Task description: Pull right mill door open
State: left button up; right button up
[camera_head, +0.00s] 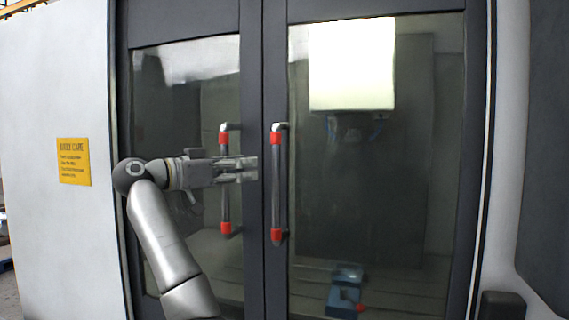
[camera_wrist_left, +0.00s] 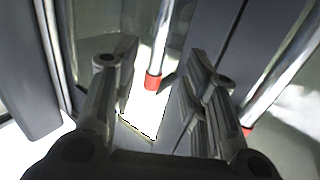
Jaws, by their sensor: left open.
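The right mill door (camera_head: 384,225) is a dark-framed glass door and looks closed against the left door (camera_head: 254,60). Its upright metal handle (camera_head: 278,185) has red bands at both ends. The left door has a matching handle (camera_head: 226,190). My left gripper (camera_head: 252,169) is open and crosses in front of the left handle, with its fingertips just left of the right handle. In the left wrist view, the open fingers (camera_wrist_left: 163,65) have a bar with a red band (camera_wrist_left: 153,82) showing between them. My right gripper is not in view.
A yellow sign (camera_head: 73,161) is on the white panel (camera_head: 50,230) to the left. Behind the right glass are a bright white block (camera_head: 352,65) and a blue object (camera_head: 345,295). A second bar (camera_wrist_left: 283,80) is at right in the wrist view.

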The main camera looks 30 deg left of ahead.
aim_at(273, 164)
pick_arm(q)
jog(key=p+x, duration=0.4)
jog(key=x, duration=0.5)
jog(key=shift+w+d+f, duration=0.15)
jog(key=shift+w, duration=0.35)
grip_shut()
